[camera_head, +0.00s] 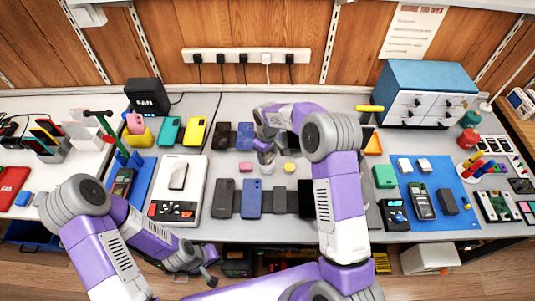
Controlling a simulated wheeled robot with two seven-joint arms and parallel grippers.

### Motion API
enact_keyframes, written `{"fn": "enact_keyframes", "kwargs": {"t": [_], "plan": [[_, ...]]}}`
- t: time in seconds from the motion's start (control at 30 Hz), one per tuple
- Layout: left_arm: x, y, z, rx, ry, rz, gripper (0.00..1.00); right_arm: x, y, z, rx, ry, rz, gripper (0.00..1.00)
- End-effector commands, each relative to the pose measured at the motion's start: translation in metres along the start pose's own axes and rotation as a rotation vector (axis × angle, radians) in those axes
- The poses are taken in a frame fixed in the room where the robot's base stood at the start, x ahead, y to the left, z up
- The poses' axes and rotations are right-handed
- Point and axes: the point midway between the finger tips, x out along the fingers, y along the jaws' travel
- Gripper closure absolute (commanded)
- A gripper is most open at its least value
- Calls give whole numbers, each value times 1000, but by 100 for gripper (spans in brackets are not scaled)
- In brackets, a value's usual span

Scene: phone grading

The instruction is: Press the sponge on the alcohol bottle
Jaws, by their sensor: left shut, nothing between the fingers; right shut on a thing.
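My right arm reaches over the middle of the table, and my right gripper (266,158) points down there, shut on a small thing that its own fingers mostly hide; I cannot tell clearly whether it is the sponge. A small round yellow piece (289,167) lies just right of this gripper, and a small pink piece (245,167) lies just left of it. I cannot make out the alcohol bottle for certain. My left gripper (208,275) is low at the front edge of the table, shut and empty.
Phones lie in rows around the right gripper, including a blue phone (252,198). A white device (178,190) lies left of them. A blue mat (458,222) with tools is on the right, below a drawer cabinet (425,95). A power strip (247,55) is on the wall.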

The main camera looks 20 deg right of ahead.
Motion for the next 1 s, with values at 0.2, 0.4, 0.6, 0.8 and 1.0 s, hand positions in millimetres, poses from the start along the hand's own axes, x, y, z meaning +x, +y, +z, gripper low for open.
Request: {"fn": "enact_keyframes", "kwargs": {"t": [0.2,0.4,0.6,0.8,1.0], "plan": [[-1,0,0,0,0,0,100,-1,0,0,0,-2,-1,73],[-10,4,0,0,0,0,100,-15,0,0,0,0,0,73],[-20,7,1,0,0,0,100,-31,0,0,0,-1,0,73],[-30,11,1,0,0,0,100,-47,0,0,0,0,0,73],[-39,15,2,0,0,0,100,-64,0,0,0,1,0,73]]}}
